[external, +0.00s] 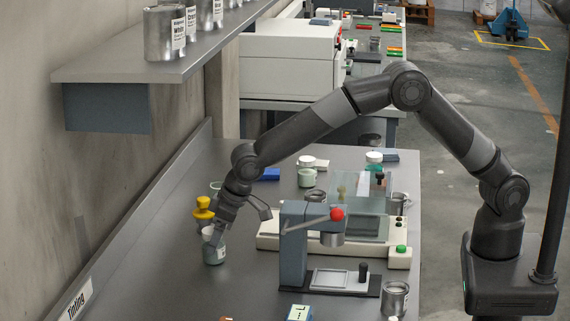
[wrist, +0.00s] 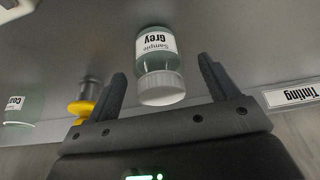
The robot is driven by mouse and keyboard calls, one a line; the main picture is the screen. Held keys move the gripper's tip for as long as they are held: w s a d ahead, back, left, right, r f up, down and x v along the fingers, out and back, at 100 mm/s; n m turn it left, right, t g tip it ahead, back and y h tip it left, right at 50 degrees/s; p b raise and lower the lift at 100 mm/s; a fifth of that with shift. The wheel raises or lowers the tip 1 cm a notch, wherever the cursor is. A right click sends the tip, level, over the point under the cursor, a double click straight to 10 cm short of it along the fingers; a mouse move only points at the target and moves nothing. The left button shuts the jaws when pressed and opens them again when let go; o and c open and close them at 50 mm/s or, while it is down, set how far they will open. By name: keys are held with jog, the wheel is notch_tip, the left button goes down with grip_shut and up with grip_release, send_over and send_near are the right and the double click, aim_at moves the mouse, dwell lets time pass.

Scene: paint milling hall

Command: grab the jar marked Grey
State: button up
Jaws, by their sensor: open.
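The jar marked Grey (wrist: 158,62) has a white lid and a label reading "Sample Grey", upside down in the wrist view. In the external view the jar (external: 214,254) stands on the grey bench at the left, below the end of my arm. My gripper (wrist: 162,75) is open, with one finger on each side of the jar's lid end in the picture. A gap shows between the jar and each finger. In the external view my gripper (external: 222,228) is at the jar's top and partly covers it.
A yellow-topped item (external: 204,212) stands just behind the jar; it also shows in the wrist view (wrist: 82,108). Another labelled jar (wrist: 20,108) is at the wrist view's left. A press with a red knob (external: 337,213) stands to the right. A shelf (external: 200,60) with cans overhangs the wall side.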

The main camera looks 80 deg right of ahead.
jog(key=x, duration=0.3)
jog(key=shift+s+d+f, duration=0.1)
jog(key=shift+f, duration=0.1)
jog(key=shift+c, duration=0.6)
jog(key=shift+r, duration=0.1)
jog(key=c, duration=1)
